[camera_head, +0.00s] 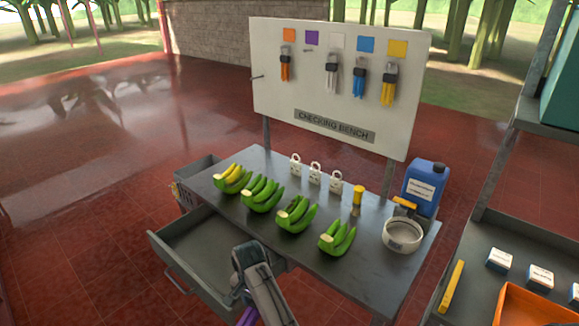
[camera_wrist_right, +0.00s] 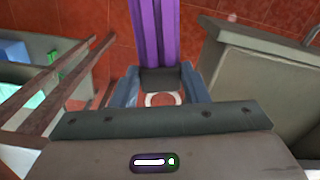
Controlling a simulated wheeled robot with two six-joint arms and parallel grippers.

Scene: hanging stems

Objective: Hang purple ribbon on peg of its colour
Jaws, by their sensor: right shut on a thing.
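The purple ribbon bundle (camera_wrist_right: 158,35) has a dark band and a pale ring, and my right gripper (camera_wrist_right: 160,92) is shut on it in the right wrist view. In the head view, my right gripper (camera_head: 243,288) is at the bottom centre, by the open drawer, and purple strands (camera_head: 247,316) show below it. The purple square (camera_head: 312,38) is on the upright white board, with a bare peg (camera_head: 308,49) beneath it. Orange (camera_head: 286,64), white (camera_head: 332,72), blue (camera_head: 359,78) and yellow (camera_head: 389,84) bundles hang under squares of their colours. My left gripper is out of view.
The bench (camera_head: 220,205) below the board carries several banana bunches (camera_head: 262,195), white padlock-like items (camera_head: 315,173), a blue jug (camera_head: 423,188) and a white round container (camera_head: 402,237). Its drawer (camera_head: 195,240) is open towards me. A shelf with an orange crate (camera_head: 520,305) stands at right.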

